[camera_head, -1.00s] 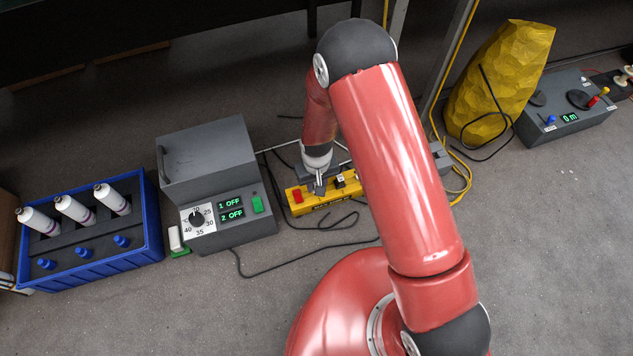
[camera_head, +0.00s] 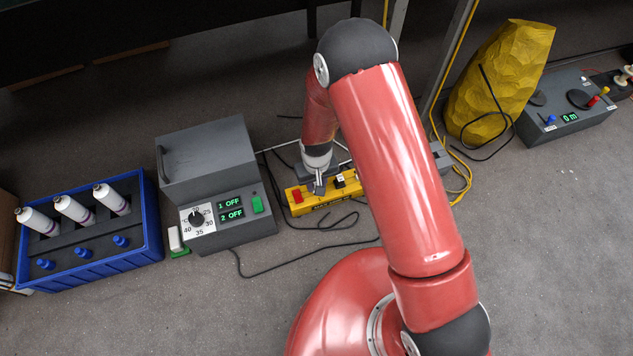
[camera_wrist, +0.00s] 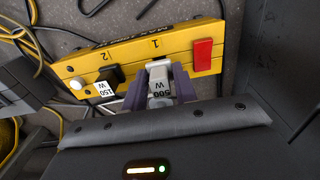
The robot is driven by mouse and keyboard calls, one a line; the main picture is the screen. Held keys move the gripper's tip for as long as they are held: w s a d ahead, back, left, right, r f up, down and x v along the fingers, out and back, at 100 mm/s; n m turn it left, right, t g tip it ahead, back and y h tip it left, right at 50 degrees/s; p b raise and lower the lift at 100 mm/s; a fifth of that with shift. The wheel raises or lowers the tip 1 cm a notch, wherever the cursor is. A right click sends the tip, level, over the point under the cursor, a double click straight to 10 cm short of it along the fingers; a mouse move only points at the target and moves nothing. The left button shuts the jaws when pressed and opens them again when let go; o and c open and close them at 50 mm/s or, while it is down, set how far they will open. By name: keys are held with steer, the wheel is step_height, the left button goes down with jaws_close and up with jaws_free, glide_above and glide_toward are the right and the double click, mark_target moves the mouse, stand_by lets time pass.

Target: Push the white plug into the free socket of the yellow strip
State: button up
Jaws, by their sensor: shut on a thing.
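The yellow strip (camera_head: 322,204) lies on the floor in the head view and crosses the top of the wrist view (camera_wrist: 130,60). It has a red switch (camera_wrist: 203,55) and positions marked 1 and 2. A black plug (camera_wrist: 106,76) with a 150 W tag stands at position 2. In the head view my gripper (camera_head: 319,187) is over the strip.
A grey control box (camera_head: 215,180), its displays reading 1 OFF and 2 OFF, stands left of the strip. A blue crate (camera_head: 90,268) with white bottles is farther left. Black cables lie on the floor around the strip. A yellow sack (camera_head: 500,80) and another grey box (camera_head: 567,112) are at right.

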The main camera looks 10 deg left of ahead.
steer(key=shift+f, duration=1.1)
stand_by(0.5)
steer(key=o, duration=1)
steer(key=shift+o, duration=0.2)
steer(key=shift+r, duration=0.1)
steer(key=shift+r+p, duration=2.1)
steer(key=shift+r, duration=1.3)
steer(key=shift+r, duration=0.1)
